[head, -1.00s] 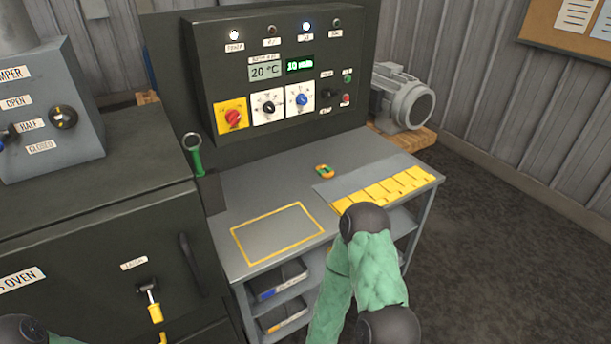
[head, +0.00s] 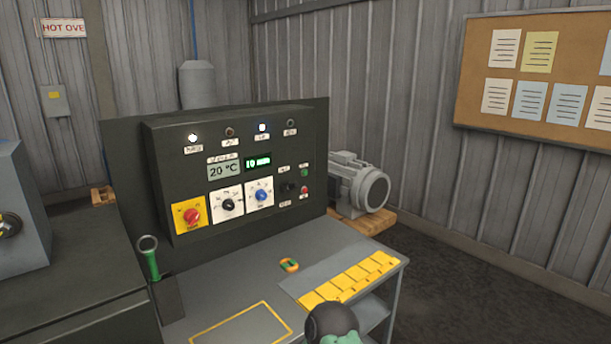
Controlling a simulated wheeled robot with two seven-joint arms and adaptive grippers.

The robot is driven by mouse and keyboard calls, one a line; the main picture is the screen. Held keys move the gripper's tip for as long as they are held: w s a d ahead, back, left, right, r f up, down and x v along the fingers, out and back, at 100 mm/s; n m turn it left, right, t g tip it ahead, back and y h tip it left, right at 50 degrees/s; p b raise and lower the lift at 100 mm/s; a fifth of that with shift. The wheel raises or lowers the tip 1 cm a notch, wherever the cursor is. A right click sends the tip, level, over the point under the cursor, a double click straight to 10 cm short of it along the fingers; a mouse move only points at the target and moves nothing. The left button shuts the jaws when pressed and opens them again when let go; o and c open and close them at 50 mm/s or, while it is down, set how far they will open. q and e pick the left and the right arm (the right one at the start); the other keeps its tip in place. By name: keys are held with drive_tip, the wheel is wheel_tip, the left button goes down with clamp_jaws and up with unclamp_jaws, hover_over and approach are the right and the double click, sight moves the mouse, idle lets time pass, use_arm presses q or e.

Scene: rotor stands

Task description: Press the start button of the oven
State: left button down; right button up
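The oven's dark control panel (head: 239,155) stands upright at the back of the grey bench. A small green button (head: 305,173) and a red button (head: 304,190) sit one above the other at its right side, beside a black switch (head: 288,187). Their labels are too small to read. The panel also has a red knob on a yellow plate (head: 191,215), a black knob (head: 228,205) and a blue knob (head: 262,195). Its displays read 20 °C and about 10 min. Only a dark joint and green sleeve of my arm show at the bottom; neither gripper is in view.
The bench (head: 228,288) carries a small orange-green object (head: 289,265) and a row of yellow tags (head: 349,283). A green-handled tool (head: 149,258) stands at its left. A grey motor (head: 357,185) sits on a wooden pallet to the right. The space before the panel looks clear.

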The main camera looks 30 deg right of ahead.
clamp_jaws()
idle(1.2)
